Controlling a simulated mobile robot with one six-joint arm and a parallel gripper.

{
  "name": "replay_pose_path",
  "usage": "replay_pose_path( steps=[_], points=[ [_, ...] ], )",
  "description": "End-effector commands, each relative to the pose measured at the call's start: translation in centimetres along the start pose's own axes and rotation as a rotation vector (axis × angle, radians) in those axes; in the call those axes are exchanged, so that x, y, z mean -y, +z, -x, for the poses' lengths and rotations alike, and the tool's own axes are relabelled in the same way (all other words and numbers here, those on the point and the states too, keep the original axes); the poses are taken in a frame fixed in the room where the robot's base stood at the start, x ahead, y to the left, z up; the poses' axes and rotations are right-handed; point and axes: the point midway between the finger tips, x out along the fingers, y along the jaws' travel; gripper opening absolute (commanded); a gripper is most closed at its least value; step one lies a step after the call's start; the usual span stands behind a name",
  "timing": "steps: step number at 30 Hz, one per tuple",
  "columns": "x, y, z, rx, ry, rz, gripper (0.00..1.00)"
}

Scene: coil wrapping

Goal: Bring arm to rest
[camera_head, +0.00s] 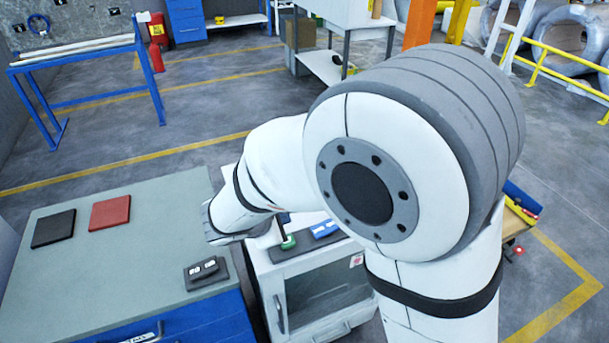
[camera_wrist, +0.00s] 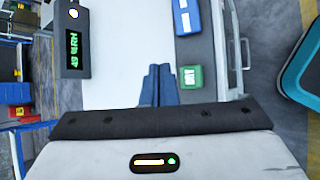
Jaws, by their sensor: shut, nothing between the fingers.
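In the camera_wrist view my gripper (camera_wrist: 158,72) shows as two blue fingers side by side, shut with nothing between them. The fingers are over a white surface (camera_wrist: 115,80) on top of a cabinet. A green item (camera_wrist: 190,78) and a blue item (camera_wrist: 186,18) lie just right of them on a grey strip. In the camera_head view my arm (camera_head: 280,165) is bent across the middle of the picture, above the white cabinet (camera_head: 325,285) and the bench's right end. My gripper's fingers are mostly hidden there behind the arm.
The grey-topped bench (camera_head: 120,265) holds a black pad (camera_head: 54,229), a red pad (camera_head: 110,213) and a dark holder (camera_head: 206,272). A blue-framed table (camera_head: 70,60) stands at the back left. A device with a green display (camera_wrist: 72,45) is near my fingers. Open floor lies behind the bench.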

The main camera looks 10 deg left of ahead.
Motion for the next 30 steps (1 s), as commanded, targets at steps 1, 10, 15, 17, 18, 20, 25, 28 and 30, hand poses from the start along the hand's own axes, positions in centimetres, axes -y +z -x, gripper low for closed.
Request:
replay_pose_path(
  steps=[1,10,15,17,18,20,25,28,30],
  points=[
    [0.0,0.0,0.0,0.0,0.0,0.0,0.0],
    [2.0,8.0,-0.8,0.042,-0.159,-0.302,0.0],
    [6.8,16.6,-0.2,0.083,-0.363,-0.739,0.0],
    [8.6,18.8,0.4,0.092,-0.426,-0.896,0.0],
    [9.8,20.1,0.9,0.097,-0.467,-1.0,0.0],
    [11.5,21.7,1.8,0.099,-0.521,-1.157,0.0],
    [15.3,24.5,4.3,0.086,-0.635,-1.568,0.0],
    [16.5,25.1,5.5,0.069,-0.671,-1.746,0.0],
    [16.9,25.3,6.1,0.057,-0.686,-1.833,0.0]
  ],
)
